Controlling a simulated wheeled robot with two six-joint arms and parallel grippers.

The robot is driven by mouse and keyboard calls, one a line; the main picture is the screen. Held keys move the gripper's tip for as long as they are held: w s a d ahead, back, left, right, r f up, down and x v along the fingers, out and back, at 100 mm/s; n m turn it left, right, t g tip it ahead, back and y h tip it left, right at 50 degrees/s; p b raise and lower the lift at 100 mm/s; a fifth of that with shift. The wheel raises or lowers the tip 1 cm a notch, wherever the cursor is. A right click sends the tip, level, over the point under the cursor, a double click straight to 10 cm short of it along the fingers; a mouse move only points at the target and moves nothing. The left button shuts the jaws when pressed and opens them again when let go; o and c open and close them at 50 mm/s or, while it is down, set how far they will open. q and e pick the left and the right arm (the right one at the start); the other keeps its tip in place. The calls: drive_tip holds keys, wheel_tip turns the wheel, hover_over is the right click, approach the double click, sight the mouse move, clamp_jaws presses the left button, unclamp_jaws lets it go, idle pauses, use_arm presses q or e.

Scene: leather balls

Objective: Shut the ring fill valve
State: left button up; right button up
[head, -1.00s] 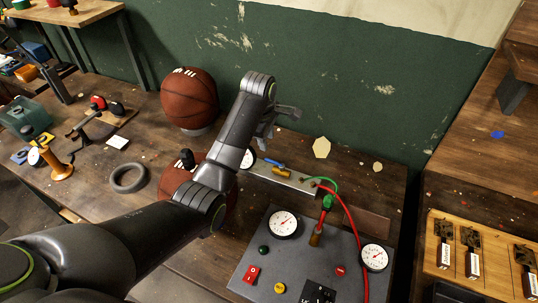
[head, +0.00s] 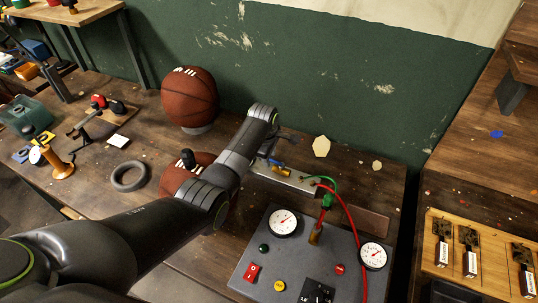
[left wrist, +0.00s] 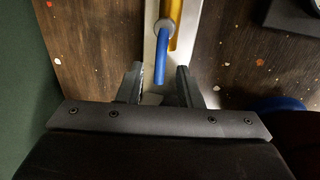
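A brass valve (head: 281,171) with a blue lever (head: 275,162) is mounted on a pale metal bar (head: 300,184) at the back of the workbench. In the left wrist view the blue lever (left wrist: 161,55) points toward my left gripper (left wrist: 158,82), beside the yellow brass body (left wrist: 177,28). The two fingers are open, one on each side of the lever's free end, with gaps on both sides. In the head view my left gripper (head: 283,146) is just above and behind the valve, partly hidden by my arm. My right gripper is not in view.
A grey panel (head: 257,235) with gauges, a red switch and buttons stands in front of the bar. Two brown basketballs (head: 189,97) are to the left. The green wall (head: 330,90) is close behind.

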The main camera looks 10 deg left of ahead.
use_arm(q)
clamp_jaws()
